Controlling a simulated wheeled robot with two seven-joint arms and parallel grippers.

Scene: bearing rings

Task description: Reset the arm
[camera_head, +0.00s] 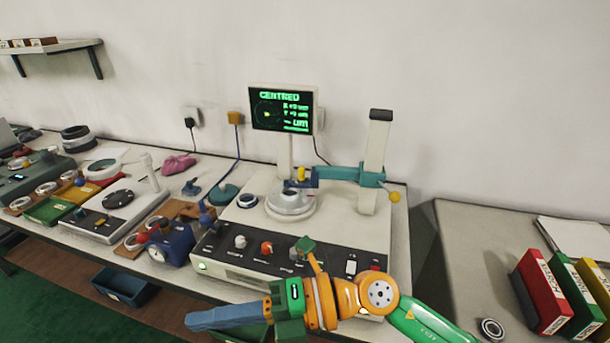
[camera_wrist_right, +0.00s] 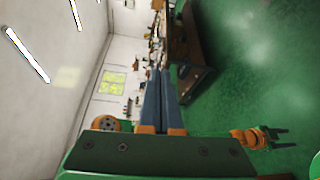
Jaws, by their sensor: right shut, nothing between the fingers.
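My right gripper (camera_head: 190,320) is in the lower part of the head view, in front of the bench edge. Its blue fingers point left and are shut with nothing between them. In the right wrist view the two blue fingers (camera_wrist_right: 160,85) lie together. My right arm (camera_head: 425,322) comes in from the lower right, with an orange wrist and a green link. My left gripper does not show in the head view. A small orange part with dark prongs (camera_wrist_right: 275,138) at the lower right of the wrist view may be it, too small to be sure.
The measuring machine (camera_head: 335,222) stands behind my right arm, with a ring (camera_head: 290,200) on its round table. Its screen (camera_head: 282,108) reads CENTRED. A blue bin (camera_head: 125,287) is below the bench at left. Coloured binders (camera_head: 545,290) stand on the right table.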

